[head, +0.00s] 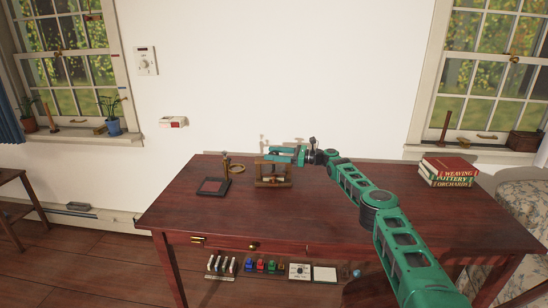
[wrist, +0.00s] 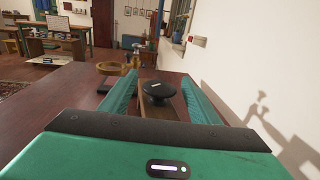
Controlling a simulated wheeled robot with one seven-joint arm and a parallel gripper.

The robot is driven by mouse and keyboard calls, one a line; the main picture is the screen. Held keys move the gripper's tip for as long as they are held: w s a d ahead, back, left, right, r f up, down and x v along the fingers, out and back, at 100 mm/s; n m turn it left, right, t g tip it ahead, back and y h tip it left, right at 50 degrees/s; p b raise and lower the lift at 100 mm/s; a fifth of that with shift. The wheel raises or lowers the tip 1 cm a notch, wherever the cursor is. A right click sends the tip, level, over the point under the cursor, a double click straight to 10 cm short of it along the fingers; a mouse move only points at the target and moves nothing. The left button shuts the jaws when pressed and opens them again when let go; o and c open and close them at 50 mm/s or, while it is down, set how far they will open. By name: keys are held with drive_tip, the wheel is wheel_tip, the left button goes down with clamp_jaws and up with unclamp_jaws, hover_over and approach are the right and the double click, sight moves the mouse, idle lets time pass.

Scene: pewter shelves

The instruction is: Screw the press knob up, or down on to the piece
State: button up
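The wooden press (head: 258,182) stands on the dark red table, with a pale piece (head: 273,180) low inside its frame. Its round black knob (wrist: 157,90) shows in the wrist view above a wooden bar. My gripper (head: 272,153) reaches in from the right over the top of the press. In the wrist view its two green fingers (wrist: 158,80) stand on either side of the knob, with gaps visible at both sides. The gripper is open. In the head view the fingers hide the knob, and I cannot tell whether the press touches the piece.
A brass stand with a ring (head: 237,169) and a square dark pad (head: 213,187) are left of the press. Books (head: 448,171) lie at the table's right end. The wall runs close behind the table. The table's front middle is clear.

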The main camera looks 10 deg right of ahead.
drive_tip(key=v, duration=1)
drive_tip(key=shift+d+f, duration=0.15)
drive_tip(key=shift+d, duration=0.3)
